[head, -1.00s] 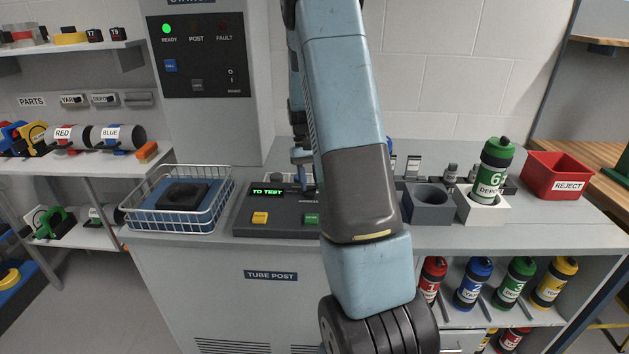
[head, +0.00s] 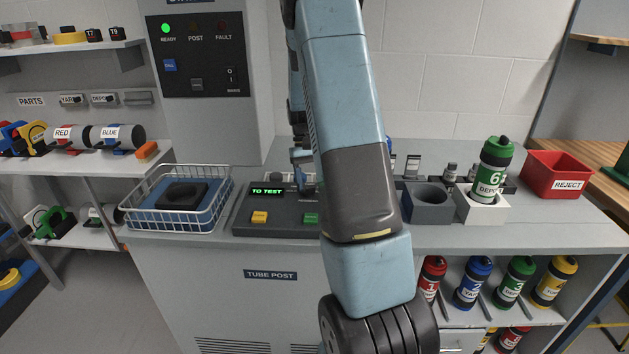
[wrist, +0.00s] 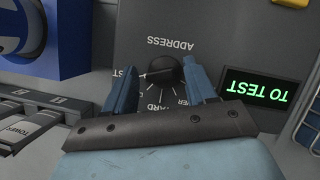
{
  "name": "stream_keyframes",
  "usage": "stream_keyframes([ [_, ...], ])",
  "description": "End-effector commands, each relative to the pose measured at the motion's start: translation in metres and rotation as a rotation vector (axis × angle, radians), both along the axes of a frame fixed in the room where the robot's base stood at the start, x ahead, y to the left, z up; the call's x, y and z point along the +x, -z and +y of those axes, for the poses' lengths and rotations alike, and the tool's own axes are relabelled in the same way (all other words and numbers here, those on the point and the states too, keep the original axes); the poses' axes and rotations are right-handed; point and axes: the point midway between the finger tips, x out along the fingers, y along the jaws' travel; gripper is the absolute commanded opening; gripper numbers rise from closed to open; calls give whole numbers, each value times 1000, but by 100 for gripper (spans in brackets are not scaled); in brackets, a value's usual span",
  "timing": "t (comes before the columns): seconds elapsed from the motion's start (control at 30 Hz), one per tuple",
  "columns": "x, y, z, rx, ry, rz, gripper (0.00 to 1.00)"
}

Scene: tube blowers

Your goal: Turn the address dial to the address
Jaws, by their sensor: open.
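The black address dial (wrist: 163,72) is on the dark grey control panel (wrist: 212,35), under the word ADDRESS, which appears upside down in the wrist view. Its white pointer line points left in that view, towards the TEST label. Other labels around it, including YARD, are partly covered. My gripper (wrist: 160,70) is open, with one blue finger on each side of the dial; I cannot tell if either touches it. The green display (wrist: 257,90) reads TO TEST, and also does so in the head view (head: 267,191). In the head view my arm hides the dial.
A wire basket (head: 222,207) stands left of the panel. Several carriers stand on the shelf below.

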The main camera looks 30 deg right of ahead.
Motion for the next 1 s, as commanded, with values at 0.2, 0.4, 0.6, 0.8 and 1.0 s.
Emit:
stream_keyframes([
  [0.2,13,-29,-4,-2,0,-6,60],
  [0.4,27,-68,-9,-4,1,-8,60],
  [0.6,39,-101,-14,-5,2,-8,60],
  [0.8,47,-121,-16,-5,2,-8,60],
  [1.0,48,-127,-17,-5,2,-6,60],
])
